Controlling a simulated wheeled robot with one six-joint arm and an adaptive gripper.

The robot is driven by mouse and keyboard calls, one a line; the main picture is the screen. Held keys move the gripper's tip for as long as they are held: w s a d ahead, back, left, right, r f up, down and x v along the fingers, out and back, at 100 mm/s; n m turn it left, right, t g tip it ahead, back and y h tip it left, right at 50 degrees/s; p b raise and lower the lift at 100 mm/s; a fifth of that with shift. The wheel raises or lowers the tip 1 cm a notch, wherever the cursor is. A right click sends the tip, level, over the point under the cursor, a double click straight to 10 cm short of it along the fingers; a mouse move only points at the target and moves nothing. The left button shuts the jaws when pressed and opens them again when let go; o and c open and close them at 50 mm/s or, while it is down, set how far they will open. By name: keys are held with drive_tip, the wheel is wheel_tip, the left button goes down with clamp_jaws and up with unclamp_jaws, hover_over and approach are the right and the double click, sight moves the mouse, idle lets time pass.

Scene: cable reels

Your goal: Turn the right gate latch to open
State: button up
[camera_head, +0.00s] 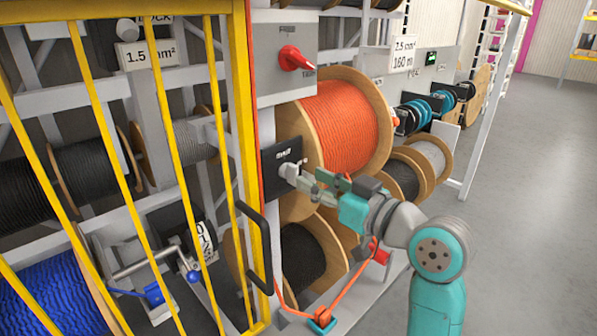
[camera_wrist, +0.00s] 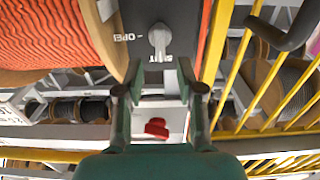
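The right gate latch is a small grey lever (camera_wrist: 158,40) on a black plate (camera_wrist: 187,35) beside the yellow gate. In the wrist view its narrow end points down at lettering that looks like SHUT. Lettering that looks like OPEN is to its left. In the head view the plate (camera_head: 270,181) is left of the orange cable reel, with the latch (camera_head: 289,170) partly in line with my fingers. My gripper (camera_wrist: 160,90) is open and empty, its fingers apart, with the latch between and beyond the tips. It reaches the plate from the right in the head view (camera_head: 312,184).
The yellow barred gate (camera_head: 238,120) with a black handle (camera_head: 252,245) stands left of the plate. The orange reel (camera_head: 340,125) is close on the right. A red knob (camera_head: 295,57) on a grey box is above. Open floor (camera_head: 530,200) lies to the right.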

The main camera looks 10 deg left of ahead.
sight(297, 172)
drive_tip(key=shift+x, duration=2.6)
clamp_jaws()
